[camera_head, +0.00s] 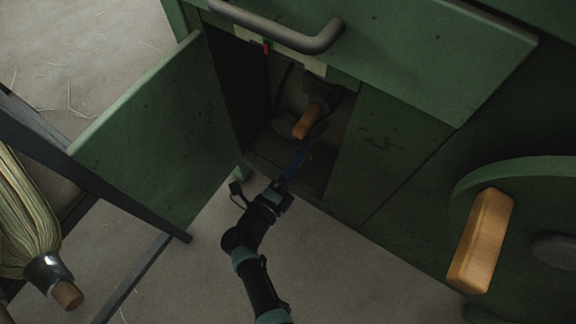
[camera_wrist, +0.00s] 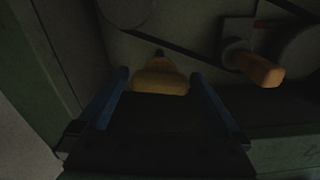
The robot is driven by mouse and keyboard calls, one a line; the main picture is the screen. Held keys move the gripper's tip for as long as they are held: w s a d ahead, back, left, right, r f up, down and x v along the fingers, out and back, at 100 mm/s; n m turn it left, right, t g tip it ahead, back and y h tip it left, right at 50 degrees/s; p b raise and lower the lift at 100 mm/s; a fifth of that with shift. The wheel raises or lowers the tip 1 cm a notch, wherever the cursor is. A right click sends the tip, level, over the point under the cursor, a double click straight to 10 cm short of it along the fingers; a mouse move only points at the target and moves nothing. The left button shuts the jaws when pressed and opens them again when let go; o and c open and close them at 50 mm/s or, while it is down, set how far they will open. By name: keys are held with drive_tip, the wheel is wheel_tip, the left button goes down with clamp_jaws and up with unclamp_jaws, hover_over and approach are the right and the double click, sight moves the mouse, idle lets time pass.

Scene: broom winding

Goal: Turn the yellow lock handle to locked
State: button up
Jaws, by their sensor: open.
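The yellow lock handle (camera_wrist: 160,79) is a dull yellow, rounded piece in the wrist view, on the back wall of the dark compartment. My gripper (camera_wrist: 160,74) is open, with one blue finger on each side of this handle. A gap shows at each side, and I cannot tell how deep the fingertips reach. In the head view my gripper (camera_head: 296,161) extends into the open green cabinet. I cannot make out the lock handle for sure there.
A wooden handle (camera_wrist: 257,69) sits right of my gripper in the wrist view, also visible in the head view (camera_head: 308,121). The open cabinet door (camera_head: 160,140) stands left. A grey bar handle (camera_head: 285,32) is above; a wooden crank grip (camera_head: 481,241) is right.

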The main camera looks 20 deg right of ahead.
drive_tip(key=p+v, duration=0.2)
drive_tip(key=v, duration=1)
drive_tip(key=shift+s+a, duration=0.25)
drive_tip(key=shift+s, duration=0.05)
